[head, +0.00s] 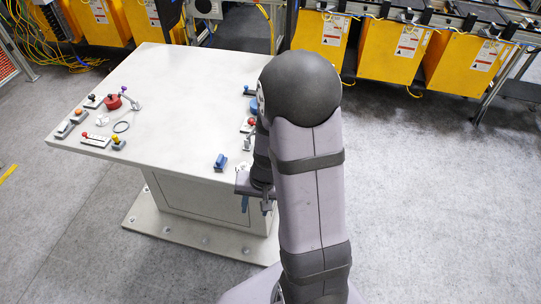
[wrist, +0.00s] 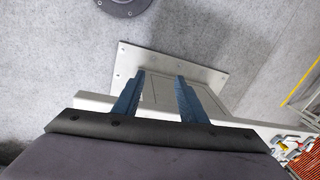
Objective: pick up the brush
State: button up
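I cannot make out for sure which object is the brush; the pieces on the table are small. A small blue piece (head: 220,161) lies near the table's front right edge, left of my arm. My gripper (head: 256,206) hangs at the table's right front corner, pointing down. In the wrist view my gripper (wrist: 159,76) has its two blue fingers clearly apart with nothing between them. Below them are the table's edge, its pedestal and base plate. My arm hides part of the table's right side.
The pale table (head: 190,100) stands on a base plate (head: 190,236). More pieces stand near my arm. The table's middle is clear. Yellow bins (head: 390,50) line the back.

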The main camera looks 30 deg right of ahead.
jog(key=w+d+r+t+h, duration=0.3)
jog(key=w+d+t+h, duration=0.15)
jog(key=w+d, duration=0.6)
jog(key=shift+g+h, duration=0.25)
jog(key=shift+d+b+x, duration=0.15)
jog(key=shift+b+x, duration=0.4)
jog(key=shift+x, duration=1.2)
jog(key=shift+d+b+x, duration=0.1)
jog(key=shift+b+x, duration=0.45)
jog(key=shift+x, duration=1.15)
jog(key=shift+r, duration=0.1)
grip_shut()
